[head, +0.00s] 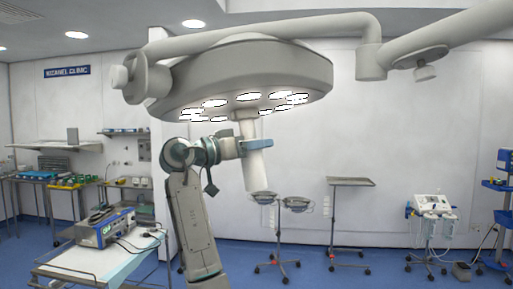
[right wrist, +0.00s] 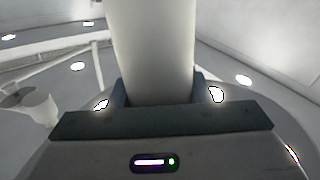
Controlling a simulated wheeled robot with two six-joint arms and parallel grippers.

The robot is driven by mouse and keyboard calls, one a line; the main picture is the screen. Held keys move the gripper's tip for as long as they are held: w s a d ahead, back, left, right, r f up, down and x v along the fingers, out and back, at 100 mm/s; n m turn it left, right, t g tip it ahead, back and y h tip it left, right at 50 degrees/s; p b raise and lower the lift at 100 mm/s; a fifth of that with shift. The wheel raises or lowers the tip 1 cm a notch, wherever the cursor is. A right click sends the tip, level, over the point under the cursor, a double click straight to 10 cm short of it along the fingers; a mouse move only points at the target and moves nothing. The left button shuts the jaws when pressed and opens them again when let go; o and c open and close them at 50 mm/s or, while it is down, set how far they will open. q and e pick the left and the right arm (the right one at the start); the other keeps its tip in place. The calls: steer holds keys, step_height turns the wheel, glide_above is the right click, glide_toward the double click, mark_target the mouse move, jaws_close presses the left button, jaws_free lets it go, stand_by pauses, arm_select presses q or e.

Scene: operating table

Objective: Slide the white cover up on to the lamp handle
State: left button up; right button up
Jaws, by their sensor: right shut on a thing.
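The white cover (head: 257,172) is a pale upright tube, tilted slightly, below the middle of the surgical lamp (head: 240,75). My right gripper (head: 256,146) is shut around the cover's upper part, from the left side. In the right wrist view the cover (right wrist: 153,45) stands between the two dark fingers of my right gripper (right wrist: 158,92). The cover's upper end is close under the lamp's lit face. The lamp handle cannot be told apart from the cover here, so how far the cover is around it is unclear. My left gripper is not in view.
The lamp's arm (head: 270,36) runs across the top to a joint at the right. A cart with a device (head: 105,228) stands at lower left. Basin stands (head: 296,203) and a tray stand (head: 350,182) are behind, near the wall. Space right of the cover is free.

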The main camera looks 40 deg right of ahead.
steer(key=o, duration=1.3)
steer(key=shift+r, duration=0.1)
steer(key=shift+w+a+f+b, duration=0.1)
steer(key=shift+a+f+b, duration=0.15)
steer(key=shift+a+b, duration=0.15)
steer(key=b+v, duration=0.2)
steer(key=v, duration=0.3)
steer(key=b+v, duration=0.2)
steer(key=v, duration=0.3)
steer(key=shift+r, duration=0.2)
